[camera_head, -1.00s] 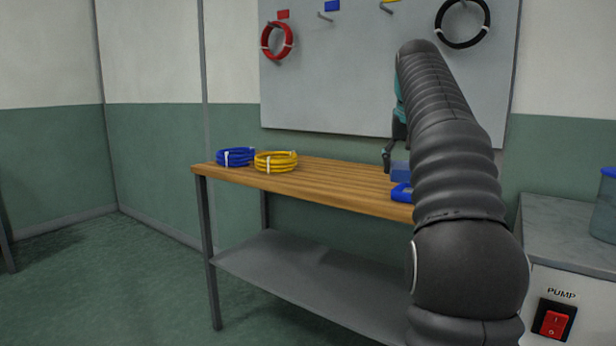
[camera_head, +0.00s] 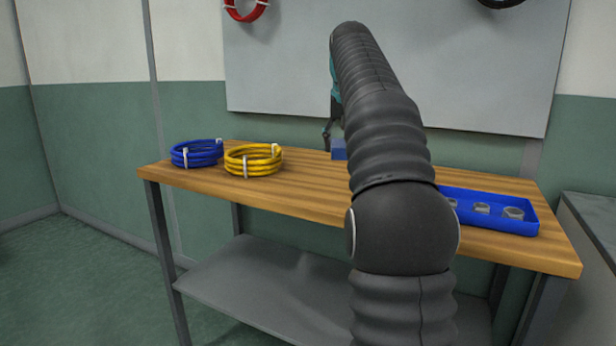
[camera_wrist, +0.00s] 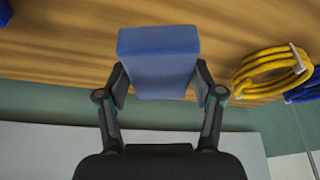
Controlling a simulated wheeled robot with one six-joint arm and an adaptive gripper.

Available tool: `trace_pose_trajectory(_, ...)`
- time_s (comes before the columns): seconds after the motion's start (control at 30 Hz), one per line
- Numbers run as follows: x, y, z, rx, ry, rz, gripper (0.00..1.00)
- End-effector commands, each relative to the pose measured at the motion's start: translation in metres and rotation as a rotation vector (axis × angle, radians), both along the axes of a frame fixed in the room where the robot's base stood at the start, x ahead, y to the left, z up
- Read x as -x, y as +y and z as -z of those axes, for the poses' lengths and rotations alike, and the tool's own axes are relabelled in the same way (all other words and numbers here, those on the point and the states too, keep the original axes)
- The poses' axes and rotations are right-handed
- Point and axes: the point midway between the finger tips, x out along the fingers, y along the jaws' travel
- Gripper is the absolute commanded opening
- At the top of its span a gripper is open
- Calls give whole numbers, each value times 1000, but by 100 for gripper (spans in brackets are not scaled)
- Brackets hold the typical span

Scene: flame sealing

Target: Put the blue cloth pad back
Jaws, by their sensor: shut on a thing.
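The blue cloth pad (camera_wrist: 158,62) is a blue block between the two fingers of my gripper (camera_wrist: 160,88) in the wrist view. My gripper is shut on it, with a finger against each side. In the head view a small part of the pad (camera_head: 339,149) shows over the wooden workbench (camera_head: 310,200), left of my arm. My gripper (camera_head: 328,135) is mostly hidden there behind my arm. I cannot tell how high the pad is above the bench top.
A yellow coil (camera_head: 252,160) and a blue coil (camera_head: 197,153) lie on the bench's left part. A blue tray (camera_head: 490,221) with several metal rings is at its right. A grey board (camera_head: 480,75) with a red coil (camera_head: 246,8) hangs behind. The lower shelf (camera_head: 270,285) looks empty.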

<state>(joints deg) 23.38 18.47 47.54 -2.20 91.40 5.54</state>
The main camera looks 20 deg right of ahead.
Motion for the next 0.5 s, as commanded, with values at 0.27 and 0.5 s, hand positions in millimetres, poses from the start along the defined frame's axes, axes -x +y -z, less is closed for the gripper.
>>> trace_pose_trajectory(0.27, -44, 36, 35, -1, 3, -4, 34)
trace_pose_trajectory(0.5, -64, 52, 50, 0, 1, 0, 34)
